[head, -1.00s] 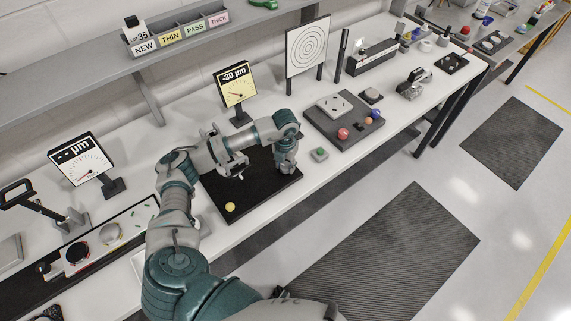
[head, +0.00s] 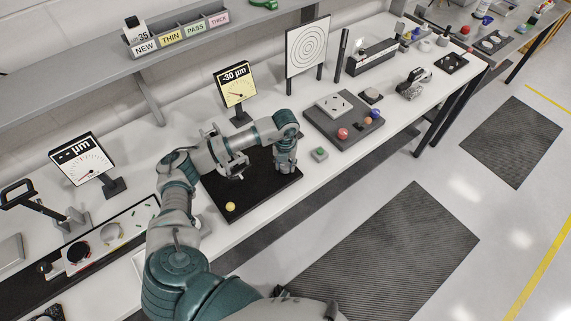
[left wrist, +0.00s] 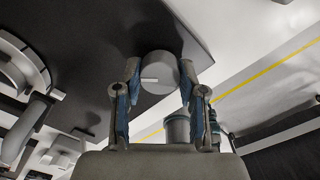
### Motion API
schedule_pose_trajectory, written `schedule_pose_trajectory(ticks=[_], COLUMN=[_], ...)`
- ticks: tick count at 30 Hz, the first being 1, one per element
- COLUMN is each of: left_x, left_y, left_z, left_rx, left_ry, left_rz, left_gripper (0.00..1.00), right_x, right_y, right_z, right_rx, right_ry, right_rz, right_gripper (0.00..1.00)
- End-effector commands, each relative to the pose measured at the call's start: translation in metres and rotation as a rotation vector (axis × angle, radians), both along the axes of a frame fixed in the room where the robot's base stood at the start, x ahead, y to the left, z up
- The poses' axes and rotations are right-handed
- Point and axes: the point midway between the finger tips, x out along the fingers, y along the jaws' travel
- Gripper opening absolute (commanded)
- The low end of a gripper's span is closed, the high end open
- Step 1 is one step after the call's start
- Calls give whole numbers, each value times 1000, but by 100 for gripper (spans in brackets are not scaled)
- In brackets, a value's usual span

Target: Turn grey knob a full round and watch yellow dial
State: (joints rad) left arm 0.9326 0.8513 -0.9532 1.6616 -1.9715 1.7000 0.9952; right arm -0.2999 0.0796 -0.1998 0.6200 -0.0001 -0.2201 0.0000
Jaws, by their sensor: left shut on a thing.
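The grey knob (left wrist: 160,72) is a round cylinder with a pale line on its face, seen in the left wrist view. My left gripper (left wrist: 159,80) has one finger on each side of it and is shut on it. In the head view my left gripper (head: 286,166) points down at the right part of the black plate (head: 255,200), and it hides the knob there. The yellow dial (head: 235,86) stands behind the plate and reads -30 µm, with a red needle on its face. My right gripper is not in view.
A yellow ball (head: 230,207) sits at the plate's front left. A small block with a green button (head: 319,154) is to the right. A grey board (head: 340,128) with coloured balls lies beyond it. A white dial (head: 82,160) stands at the left.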

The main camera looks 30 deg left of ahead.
Motion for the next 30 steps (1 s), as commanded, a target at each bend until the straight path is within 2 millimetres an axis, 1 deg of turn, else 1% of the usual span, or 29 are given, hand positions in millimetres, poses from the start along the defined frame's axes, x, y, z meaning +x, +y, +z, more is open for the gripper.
schedule_pose_trajectory(ticks=[1,2,3,4,12,14,16,20,27,30], left_x=[2,2,2,2,1,1,1,2,3,3], left_y=[1,1,1,1,0,0,0,0,1,1], left_z=[2,2,2,2,1,3,9,31,85,102], left_rx=[1,1,1,1,0,0,-1,0,-1,0], left_ry=[-7,-7,-7,-6,-3,-3,-4,-6,-7,-5], left_rz=[3,3,2,2,0,0,0,0,0,0], left_gripper=[43,50,60,66,66,66,66,66,66,66], right_x=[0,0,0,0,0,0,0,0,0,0], right_y=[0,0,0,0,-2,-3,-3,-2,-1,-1], right_z=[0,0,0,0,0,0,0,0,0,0], right_rx=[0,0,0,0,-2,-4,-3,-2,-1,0], right_ry=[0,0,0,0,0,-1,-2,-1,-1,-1], right_rz=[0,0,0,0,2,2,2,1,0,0], right_gripper=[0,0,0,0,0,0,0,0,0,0])
